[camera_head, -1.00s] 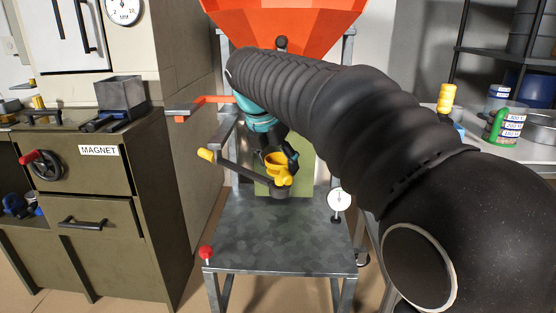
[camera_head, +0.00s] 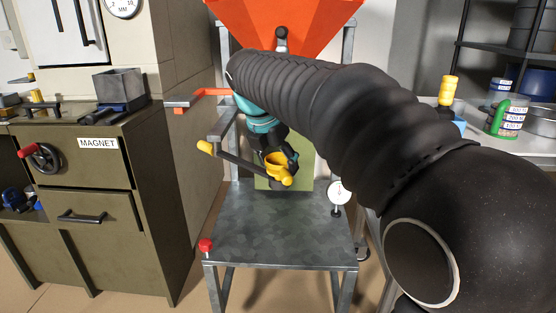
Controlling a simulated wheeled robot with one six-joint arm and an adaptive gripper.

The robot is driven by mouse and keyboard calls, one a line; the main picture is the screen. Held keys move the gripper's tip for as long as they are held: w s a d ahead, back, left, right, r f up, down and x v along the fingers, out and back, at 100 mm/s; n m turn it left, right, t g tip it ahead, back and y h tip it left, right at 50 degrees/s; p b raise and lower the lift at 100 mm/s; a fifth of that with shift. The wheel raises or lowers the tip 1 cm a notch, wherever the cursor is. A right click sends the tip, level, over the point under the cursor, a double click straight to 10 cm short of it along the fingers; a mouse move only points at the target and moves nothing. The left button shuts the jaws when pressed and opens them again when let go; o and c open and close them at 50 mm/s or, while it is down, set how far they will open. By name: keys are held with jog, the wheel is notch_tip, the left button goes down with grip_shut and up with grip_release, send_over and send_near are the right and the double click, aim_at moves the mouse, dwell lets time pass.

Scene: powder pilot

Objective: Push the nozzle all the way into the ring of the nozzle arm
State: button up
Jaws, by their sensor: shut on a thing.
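My gripper (camera_head: 290,158) is below my teal wrist, in the middle of the picture, shut on the yellow nozzle (camera_head: 276,159), which has a round open rim. A yellow lower part (camera_head: 287,178) shows beneath the rim. The nozzle arm (camera_head: 237,165) is a dark bar with a yellow knob (camera_head: 205,147) at its left end. It slants down to the right and passes behind the nozzle. The arm's ring is hidden or too small to make out, so I cannot tell how deep the nozzle sits.
A grey metal table (camera_head: 275,230) below is mostly bare, with a red knob (camera_head: 205,245) at its front left and a dial gauge (camera_head: 338,192) at its right. An orange hopper (camera_head: 285,22) hangs above. An olive MAGNET cabinet (camera_head: 105,225) stands left.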

jog(key=shift+f+b, duration=0.3)
jog(key=shift+f, duration=0.45)
jog(key=o, duration=1.2)
jog(key=shift+r, duration=0.1)
jog(key=v, duration=1.2)
